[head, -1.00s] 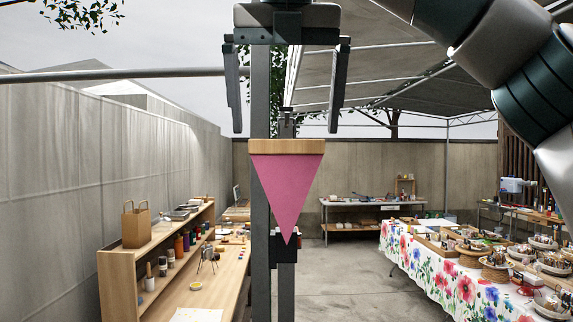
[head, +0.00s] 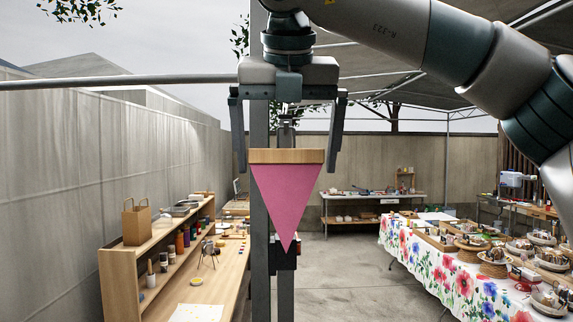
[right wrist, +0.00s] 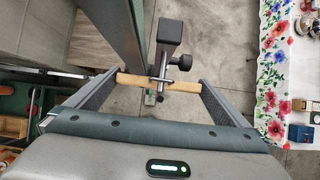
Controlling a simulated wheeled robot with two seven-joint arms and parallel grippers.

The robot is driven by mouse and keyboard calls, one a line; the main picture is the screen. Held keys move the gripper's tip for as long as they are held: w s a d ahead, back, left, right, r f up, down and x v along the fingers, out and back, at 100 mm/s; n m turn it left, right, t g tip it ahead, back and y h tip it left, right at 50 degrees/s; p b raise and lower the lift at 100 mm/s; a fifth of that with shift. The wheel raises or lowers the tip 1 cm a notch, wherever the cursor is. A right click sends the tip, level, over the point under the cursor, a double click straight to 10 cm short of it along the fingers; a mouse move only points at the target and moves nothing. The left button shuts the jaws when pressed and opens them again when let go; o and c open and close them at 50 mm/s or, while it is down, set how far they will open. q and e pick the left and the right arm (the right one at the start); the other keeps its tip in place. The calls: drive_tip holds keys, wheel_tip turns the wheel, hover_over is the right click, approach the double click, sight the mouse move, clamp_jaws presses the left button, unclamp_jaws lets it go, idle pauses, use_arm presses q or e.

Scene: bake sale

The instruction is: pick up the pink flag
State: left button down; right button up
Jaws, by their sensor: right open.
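The pink flag (head: 287,205) is a triangle hanging point-down from a wooden bar (head: 287,156), in front of a dark post in the middle of the head view. My right gripper (head: 288,168) comes down from above with its fingers spread wide, one on each side of the bar. The fingertips reach about the bar's height. In the right wrist view the wooden bar (right wrist: 185,86) spans most of the way between the two open fingers (right wrist: 158,92), near a metal clamp on the post. The pink cloth does not show there. My left gripper is not in view.
The dark post (head: 260,120) stands right behind the flag. A wooden shelf and bench (head: 112,285) lie at the left. A flower-patterned table (head: 415,255) with baked goods is at the right. The floor between is clear.

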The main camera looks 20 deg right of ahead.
drive_tip(key=shift+w+f, duration=0.3)
drive_tip(key=shift+f, duration=0.25)
drive_tip(key=c, duration=0.7)
drive_tip(key=shift+r, duration=0.1)
